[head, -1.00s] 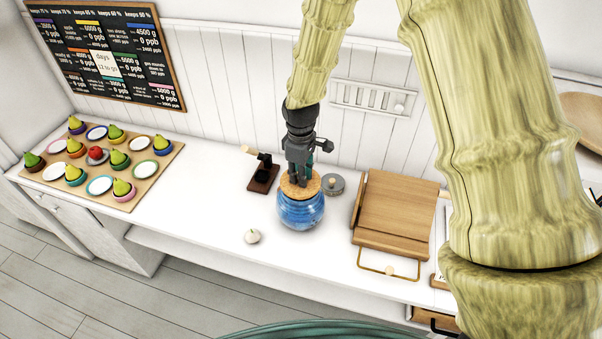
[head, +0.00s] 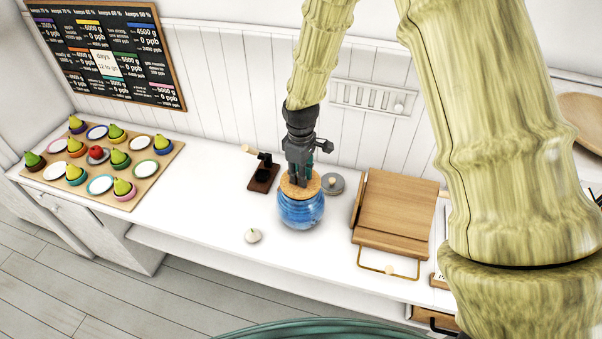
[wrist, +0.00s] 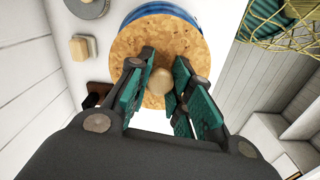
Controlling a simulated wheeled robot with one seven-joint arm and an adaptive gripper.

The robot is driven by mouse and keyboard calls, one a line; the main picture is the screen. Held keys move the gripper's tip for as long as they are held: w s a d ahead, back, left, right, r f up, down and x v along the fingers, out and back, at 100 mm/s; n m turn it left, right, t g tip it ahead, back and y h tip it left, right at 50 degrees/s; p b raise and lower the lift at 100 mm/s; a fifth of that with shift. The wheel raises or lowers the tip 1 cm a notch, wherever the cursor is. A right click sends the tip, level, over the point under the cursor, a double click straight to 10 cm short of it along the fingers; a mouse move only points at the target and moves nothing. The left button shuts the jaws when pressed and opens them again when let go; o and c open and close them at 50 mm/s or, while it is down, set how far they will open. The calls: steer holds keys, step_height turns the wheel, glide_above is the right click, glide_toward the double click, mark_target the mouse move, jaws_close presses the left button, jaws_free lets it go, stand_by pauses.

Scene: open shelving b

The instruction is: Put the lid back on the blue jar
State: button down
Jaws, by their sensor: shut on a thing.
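The blue jar (head: 301,213) stands upright on the white counter in the head view. Its round cork lid (head: 311,188) lies level over the mouth; I cannot tell whether it is fully seated. My gripper (head: 298,183) points down from above and is shut on the lid's pale round knob. In the wrist view the knob (wrist: 159,79) is between the teal finger pads of my gripper (wrist: 157,84). The cork lid (wrist: 150,45) fills the upper middle there, with a strip of the blue jar (wrist: 160,9) beyond its edge. The jar's mouth is hidden.
A grey disc with a knob (head: 334,186) lies close right of the jar. A dark wooden stand (head: 263,178) is to the left, a garlic bulb (head: 252,236) in front-left. A wooden stand (head: 395,215) is at right, a board of pears and plates (head: 130,197) far left.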

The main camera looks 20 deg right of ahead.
stand_by(0.9)
steer(key=c, duration=1.2)
jaws_free()
steer(key=shift+o, duration=0.4)
steer(key=o, duration=0.4)
steer(key=shift+r+p, duration=2.5)
steer(key=shift+r, duration=1)
